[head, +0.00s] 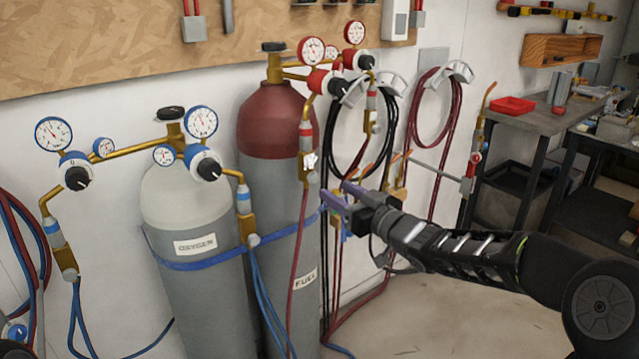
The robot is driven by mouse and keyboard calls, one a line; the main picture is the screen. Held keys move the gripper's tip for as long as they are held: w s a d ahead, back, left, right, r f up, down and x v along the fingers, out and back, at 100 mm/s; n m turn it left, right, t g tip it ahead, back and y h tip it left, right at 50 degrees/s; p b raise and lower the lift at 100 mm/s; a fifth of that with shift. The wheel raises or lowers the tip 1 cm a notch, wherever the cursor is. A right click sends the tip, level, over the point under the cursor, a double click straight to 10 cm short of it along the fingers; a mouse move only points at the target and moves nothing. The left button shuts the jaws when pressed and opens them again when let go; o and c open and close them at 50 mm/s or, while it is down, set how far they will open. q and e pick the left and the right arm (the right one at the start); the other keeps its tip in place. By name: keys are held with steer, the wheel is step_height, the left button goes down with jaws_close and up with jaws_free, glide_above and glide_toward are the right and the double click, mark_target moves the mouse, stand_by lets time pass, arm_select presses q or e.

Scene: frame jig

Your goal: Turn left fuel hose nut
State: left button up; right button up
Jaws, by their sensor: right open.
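The fuel cylinder (285,215) has a red top and a grey body marked FUEL. On its left outlet, a brass and red line runs down to a pale fitting with the left fuel hose nut (312,178). The left fuel hose (299,245), dark red, hangs from there. My right gripper (341,198) reaches in from the right, a little right of and below the nut. Its fingers are apart, with nothing seen between them, and it appears clear of the nut. My left gripper is out of view.
The oxygen cylinder (190,250) stands to the left; a blue strap (195,263) crosses both cylinders. Coiled hoses (440,110) hang on the wall behind my gripper, near brass torch fittings. A workbench (535,118) with a red tray (511,106) stands at right. Floor at lower middle is clear.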

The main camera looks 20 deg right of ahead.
mark_target(315, 178)
steer(key=x, duration=0.7)
steer(key=shift+w+a, duration=0.1)
steer(key=shift+w, duration=0.25)
jaws_close()
stand_by(0.3)
